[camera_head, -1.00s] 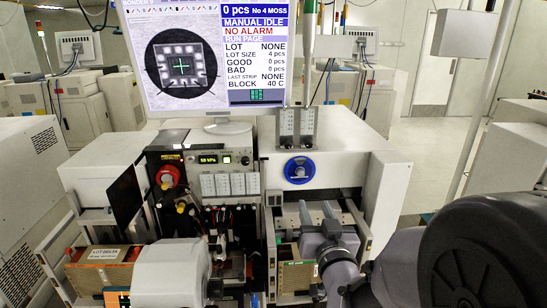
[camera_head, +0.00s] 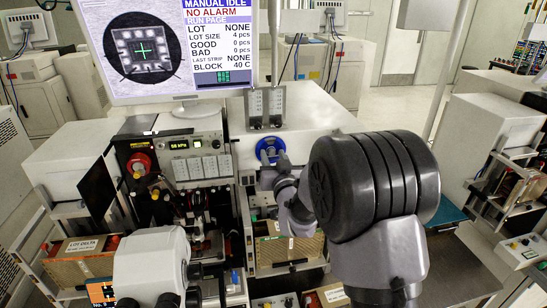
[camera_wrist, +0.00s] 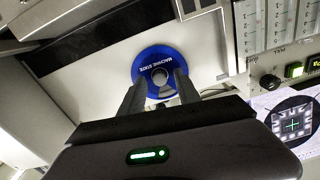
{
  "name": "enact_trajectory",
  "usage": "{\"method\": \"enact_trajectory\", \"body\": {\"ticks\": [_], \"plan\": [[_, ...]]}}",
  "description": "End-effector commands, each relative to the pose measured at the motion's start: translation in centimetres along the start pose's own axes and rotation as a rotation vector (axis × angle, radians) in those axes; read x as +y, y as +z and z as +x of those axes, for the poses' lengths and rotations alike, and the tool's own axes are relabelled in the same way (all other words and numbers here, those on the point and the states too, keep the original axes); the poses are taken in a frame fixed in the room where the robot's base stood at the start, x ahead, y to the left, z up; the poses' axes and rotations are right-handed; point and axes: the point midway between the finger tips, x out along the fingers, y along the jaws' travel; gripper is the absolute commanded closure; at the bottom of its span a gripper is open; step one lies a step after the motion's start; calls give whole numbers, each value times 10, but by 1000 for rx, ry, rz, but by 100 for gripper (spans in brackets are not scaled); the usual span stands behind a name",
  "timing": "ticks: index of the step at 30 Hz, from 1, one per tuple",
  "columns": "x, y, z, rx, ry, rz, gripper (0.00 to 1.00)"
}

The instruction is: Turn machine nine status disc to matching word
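The blue status disc (camera_head: 269,150) is on the white front panel of the machine, below the screen. In the wrist view the disc (camera_wrist: 152,60) shows white lettering "MACHINE STATE" and a silver-grey centre (camera_wrist: 160,76). Its lower part is partly hidden by my fingers, and no status word on it is readable. My gripper (camera_wrist: 160,82) is open, its two fingers apart in front of the disc, one to each side of the centre. Contact cannot be told. In the head view my gripper (camera_head: 276,163) covers the disc's lower edge. The screen (camera_head: 180,45) reads "MANUAL IDLE" and "NO ALARM".
A red knob (camera_head: 139,164) and a control panel (camera_head: 195,143) are left of the disc. A white microscope-like head (camera_head: 150,265) and an orange magazine (camera_head: 80,265) are at lower left. Another machine (camera_head: 505,130) stands at right.

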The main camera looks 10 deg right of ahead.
Motion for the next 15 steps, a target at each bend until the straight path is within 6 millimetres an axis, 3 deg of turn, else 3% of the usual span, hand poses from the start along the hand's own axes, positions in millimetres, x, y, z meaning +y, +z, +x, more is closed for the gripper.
{"method": "enact_trajectory", "body": {"ticks": [1,5,6,15], "plan": [[0,0,0,0,0,0,72],[0,0,0,0,0,0,98],[0,0,0,0,0,0,100],[0,1,0,-1,0,-19,100]]}}
